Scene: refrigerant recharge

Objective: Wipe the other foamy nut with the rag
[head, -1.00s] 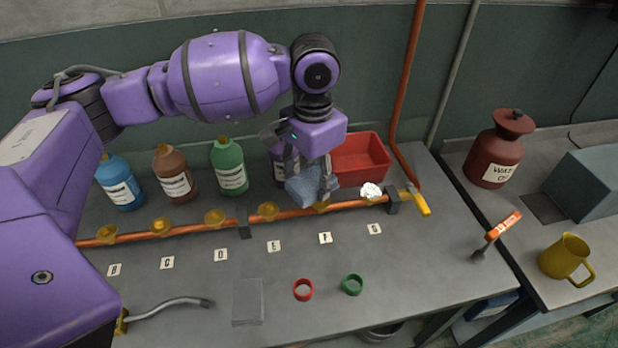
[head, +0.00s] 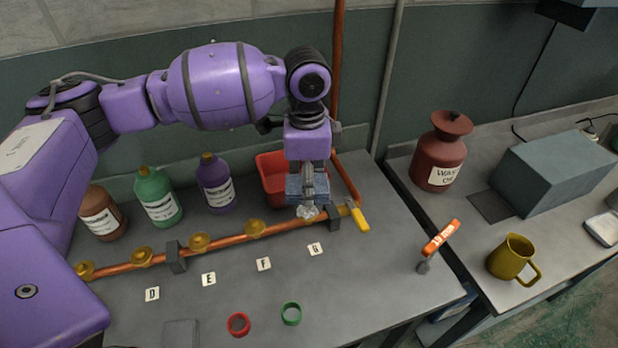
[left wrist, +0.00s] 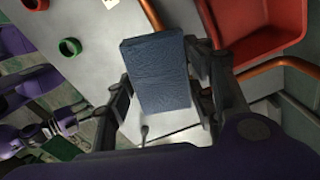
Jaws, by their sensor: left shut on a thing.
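My left gripper (head: 308,190) is shut on the blue rag (head: 306,186), which hangs between its fingers. In the left wrist view the rag (left wrist: 158,72) shows as a folded blue block between both fingers. A white foamy nut (head: 308,212) on the copper pipe (head: 227,240) is just below the rag, near label G (head: 315,249). The rag is over or touching the foam; I cannot tell which. The brass nut near label F (head: 255,228) shows no foam. Purple parts of mine at the left of the wrist view may include my right gripper (left wrist: 55,128), too small to read.
A red bin (head: 270,180) stands behind the pipe, close to the gripper. A yellow-handled valve (head: 359,219) is just right of the foam. Bottles (head: 158,199) stand at the back left. Red (head: 238,324) and green (head: 291,313) rings lie in front, with clear table between.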

